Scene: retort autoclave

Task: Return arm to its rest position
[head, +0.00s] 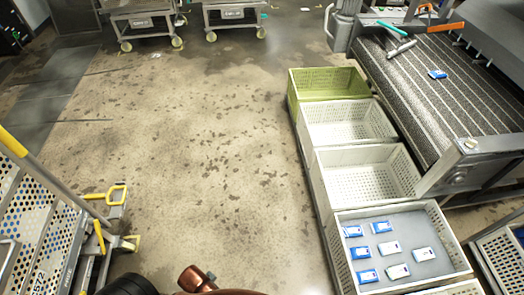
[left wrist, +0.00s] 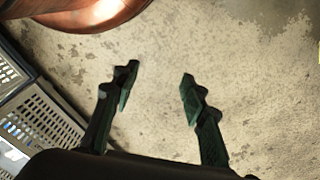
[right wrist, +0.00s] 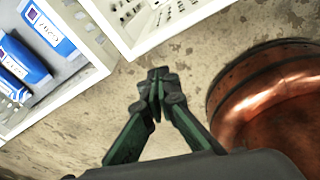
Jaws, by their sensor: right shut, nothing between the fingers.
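My left gripper (left wrist: 158,85) shows in the left wrist view with its two green-black fingers apart and empty over the bare floor. My right gripper (right wrist: 156,80) shows in the right wrist view with its fingertips together and nothing between them. It is over the floor beside the white crates.
A white crate (head: 452,240) with several blue-and-white packs stands at lower right. Empty white crates (head: 412,163) and a green crate (head: 292,98) line up beyond it beside a striped conveyor (head: 440,100). A yellow-handled cart (head: 50,240) stands left. The middle floor (head: 210,150) is clear.

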